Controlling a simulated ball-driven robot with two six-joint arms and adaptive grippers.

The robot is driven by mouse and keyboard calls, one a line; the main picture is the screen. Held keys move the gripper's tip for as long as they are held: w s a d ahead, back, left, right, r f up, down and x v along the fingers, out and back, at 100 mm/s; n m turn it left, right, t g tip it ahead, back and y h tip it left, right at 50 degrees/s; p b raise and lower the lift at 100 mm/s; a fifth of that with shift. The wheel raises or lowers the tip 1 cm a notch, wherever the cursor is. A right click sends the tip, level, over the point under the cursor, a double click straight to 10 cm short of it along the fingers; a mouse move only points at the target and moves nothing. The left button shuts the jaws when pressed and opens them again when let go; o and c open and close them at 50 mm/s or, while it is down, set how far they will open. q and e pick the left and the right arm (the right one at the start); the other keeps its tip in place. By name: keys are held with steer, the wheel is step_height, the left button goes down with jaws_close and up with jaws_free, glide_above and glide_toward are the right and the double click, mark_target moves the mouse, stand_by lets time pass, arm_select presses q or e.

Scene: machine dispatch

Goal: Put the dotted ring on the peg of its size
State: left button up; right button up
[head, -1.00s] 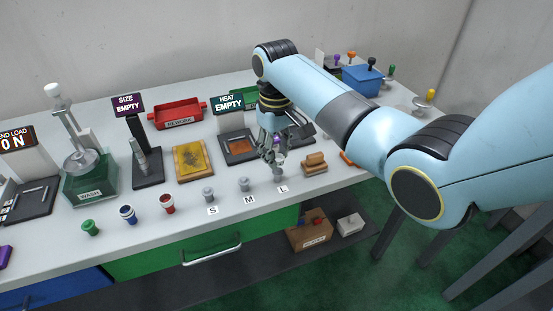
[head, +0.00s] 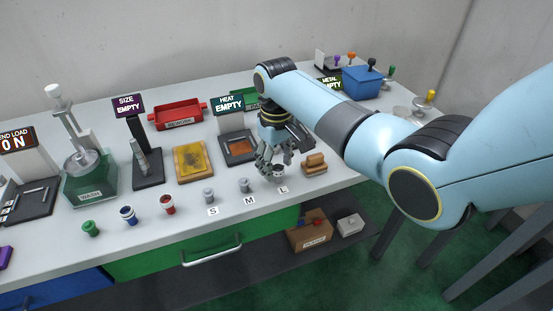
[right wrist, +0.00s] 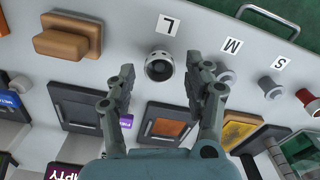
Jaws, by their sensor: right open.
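The small grey peg by the S label (head: 208,195) and the one by the M label (head: 244,185) stand near the bench's front edge. The L-labelled peg (head: 279,174) stands to their right; in the right wrist view it is a round grey piece (right wrist: 160,66) with a dark band and pale rim. My left gripper is not in view.
A brown wooden block (head: 314,164) stands close right of the L peg. Red (head: 167,204), blue (head: 128,215) and green (head: 90,228) pieces stand left of the pegs. The heat station (head: 238,149) and yellow board (head: 194,161) lie behind.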

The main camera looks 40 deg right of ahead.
step_height(320, 180, up, 12)
steer(key=shift+r, duration=0.15)
stand_by(0.7)
